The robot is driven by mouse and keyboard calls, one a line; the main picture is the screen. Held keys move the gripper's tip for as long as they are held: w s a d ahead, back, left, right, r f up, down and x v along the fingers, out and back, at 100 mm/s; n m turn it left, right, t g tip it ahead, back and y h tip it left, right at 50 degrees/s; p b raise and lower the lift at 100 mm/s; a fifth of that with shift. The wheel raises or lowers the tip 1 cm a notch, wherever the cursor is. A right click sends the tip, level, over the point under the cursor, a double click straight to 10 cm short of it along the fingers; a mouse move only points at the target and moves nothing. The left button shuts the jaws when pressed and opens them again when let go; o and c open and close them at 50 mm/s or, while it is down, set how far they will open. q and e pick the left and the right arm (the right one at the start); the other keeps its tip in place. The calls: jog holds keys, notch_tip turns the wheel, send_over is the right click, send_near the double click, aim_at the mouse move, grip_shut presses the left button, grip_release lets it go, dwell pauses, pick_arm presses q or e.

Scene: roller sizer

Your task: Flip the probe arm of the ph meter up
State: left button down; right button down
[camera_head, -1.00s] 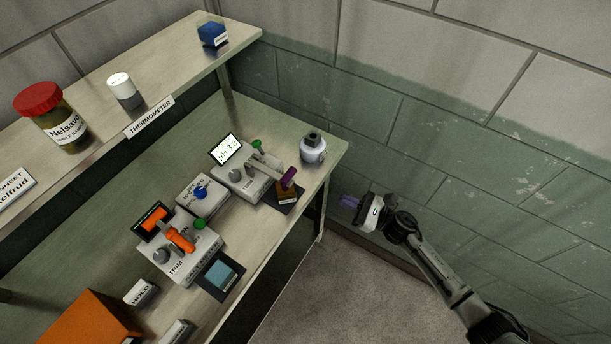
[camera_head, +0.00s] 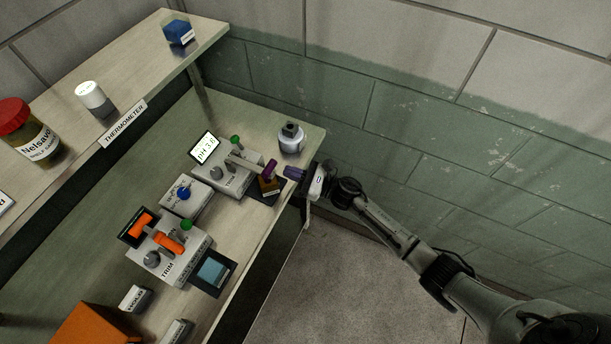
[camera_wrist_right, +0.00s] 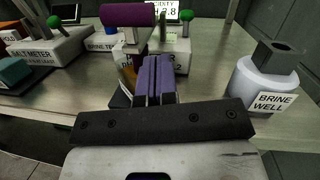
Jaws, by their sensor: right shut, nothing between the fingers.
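The pH meter (camera_head: 226,181) is a grey box near the right end of the bench, with a lit screen (camera_head: 204,147) and a green knob. Its probe arm (camera_head: 243,162) reaches forward and ends in a purple grip (camera_head: 269,168) above a small brown block. In the right wrist view the purple grip (camera_wrist_right: 127,15) is a cylinder just ahead and slightly left of my fingers. My right gripper (camera_head: 288,172) is shut and empty, with purple fingers pointing at the grip; its fingers also show in the wrist view (camera_wrist_right: 155,78). It appears apart from the grip. My left gripper is not in view.
A white brine well bottle (camera_head: 291,139) stands right of the meter, close to my right gripper. A box with a blue knob (camera_head: 185,196) and an orange-handled meter (camera_head: 175,255) stand to the left. A shelf (camera_head: 150,75) hangs above the bench's back.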

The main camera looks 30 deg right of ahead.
jog(key=shift+w+a+r+p, duration=0.2)
jog(key=shift+a+r, duration=0.1)
jog(key=shift+r, duration=0.25)
jog(key=shift+w+a+r+p, duration=0.1)
jog(key=shift+w+a+r, duration=0.15)
jog(key=shift+r, duration=0.3)
